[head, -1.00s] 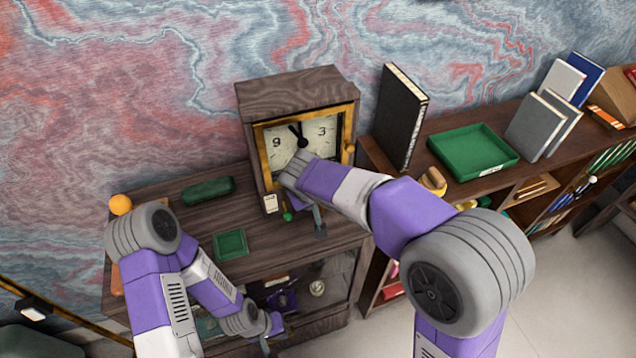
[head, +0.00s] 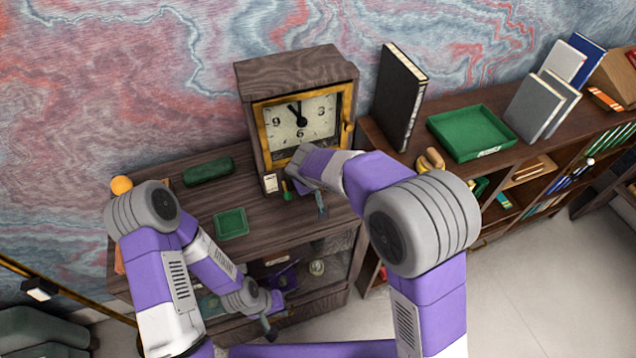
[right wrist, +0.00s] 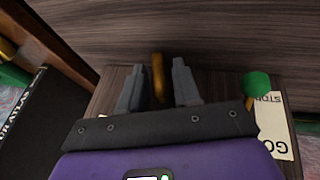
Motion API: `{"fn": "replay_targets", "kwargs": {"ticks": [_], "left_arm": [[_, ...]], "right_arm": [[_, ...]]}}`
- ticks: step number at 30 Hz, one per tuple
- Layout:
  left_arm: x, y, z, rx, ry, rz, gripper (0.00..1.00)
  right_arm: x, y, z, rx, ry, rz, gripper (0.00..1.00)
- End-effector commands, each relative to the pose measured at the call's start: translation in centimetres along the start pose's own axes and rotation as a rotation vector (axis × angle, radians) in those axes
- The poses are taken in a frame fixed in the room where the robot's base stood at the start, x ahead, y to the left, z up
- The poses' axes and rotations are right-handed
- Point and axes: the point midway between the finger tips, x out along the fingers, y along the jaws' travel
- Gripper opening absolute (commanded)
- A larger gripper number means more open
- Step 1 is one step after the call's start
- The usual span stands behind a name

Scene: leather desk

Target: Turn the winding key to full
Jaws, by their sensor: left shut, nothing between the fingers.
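The wooden clock (head: 297,120) with a brass-framed white dial stands upright on the dark desk. Its black hands point near the top. In the right wrist view, a slim brass piece (right wrist: 158,76), which looks like the winding key, stands between the fingers of my right gripper (right wrist: 160,90). Gaps show on both sides of it, so the fingers are open around it. In the head view my right gripper (head: 318,203) is low in front of the clock, and the key cannot be made out there. My left gripper (head: 269,330) is shut and empty near the cabinet's lower front.
A green-knobbed lever (right wrist: 257,84) and a STOP/GO card (right wrist: 272,125) are beside my right gripper. A black book (head: 400,98) and larger green tray (head: 473,142) stand on the right shelf.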

Motion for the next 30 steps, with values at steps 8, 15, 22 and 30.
{"fn": "replay_targets", "kwargs": {"ticks": [8,15,22,30], "left_arm": [[0.00,0.00,-0.01,0.000,0.000,0.000,0.00],[-0.03,0.01,-0.01,0.000,0.000,0.000,0.00],[-0.17,0.06,0.00,0.000,0.000,0.000,0.00],[-0.50,0.19,0.01,0.000,0.000,0.000,0.00]], "right_arm": [[-0.04,0.00,0.01,0.000,0.000,0.000,0.00],[-0.05,0.14,0.02,0.015,-0.001,-0.025,0.00],[-0.05,0.40,0.03,0.063,-0.001,-0.131,0.00],[0.03,0.63,0.07,0.141,-0.002,-0.319,0.00]]}}
